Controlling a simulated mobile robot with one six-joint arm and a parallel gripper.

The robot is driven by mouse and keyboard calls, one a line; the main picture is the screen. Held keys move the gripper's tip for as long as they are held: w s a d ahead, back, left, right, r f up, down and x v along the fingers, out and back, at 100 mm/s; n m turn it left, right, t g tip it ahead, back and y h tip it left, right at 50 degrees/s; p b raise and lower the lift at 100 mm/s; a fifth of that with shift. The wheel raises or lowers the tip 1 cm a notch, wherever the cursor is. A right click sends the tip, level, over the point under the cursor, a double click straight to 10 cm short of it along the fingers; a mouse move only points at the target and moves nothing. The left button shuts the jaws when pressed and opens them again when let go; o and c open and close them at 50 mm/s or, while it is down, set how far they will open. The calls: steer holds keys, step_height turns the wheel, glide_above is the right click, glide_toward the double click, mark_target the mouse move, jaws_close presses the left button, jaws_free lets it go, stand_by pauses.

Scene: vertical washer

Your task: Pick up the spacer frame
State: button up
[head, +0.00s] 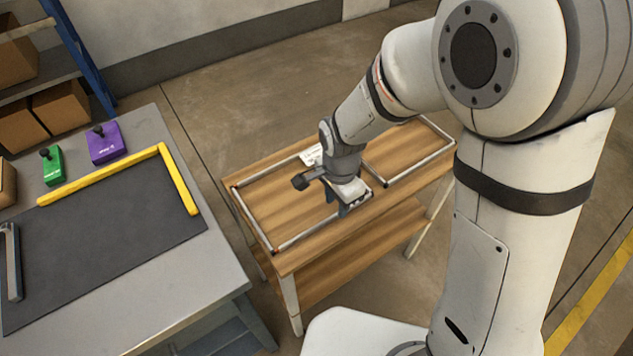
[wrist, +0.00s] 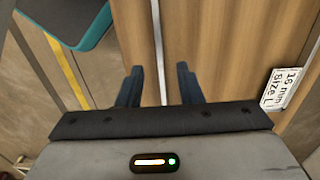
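In the wrist view, a thin pale bar of a spacer frame (wrist: 157,45) runs between the two dark blue fingers of my gripper (wrist: 158,85). The fingers are open, with a gap on each side of the bar. Whether the fingertips are level with the bar cannot be told.
A second spacer frame (head: 420,165) lies on the table's right part. A white label (head: 311,155), reading "16 mm Size L" in the wrist view (wrist: 281,88), lies on the table. A grey workbench (head: 180,250) with a yellow angle (head: 100,178) stands left, across a floor gap.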

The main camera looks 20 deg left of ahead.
mark_target(336, 214)
step_height(336, 214, down, 4)
steer(key=shift+c, duration=0.5)
jaws_close()
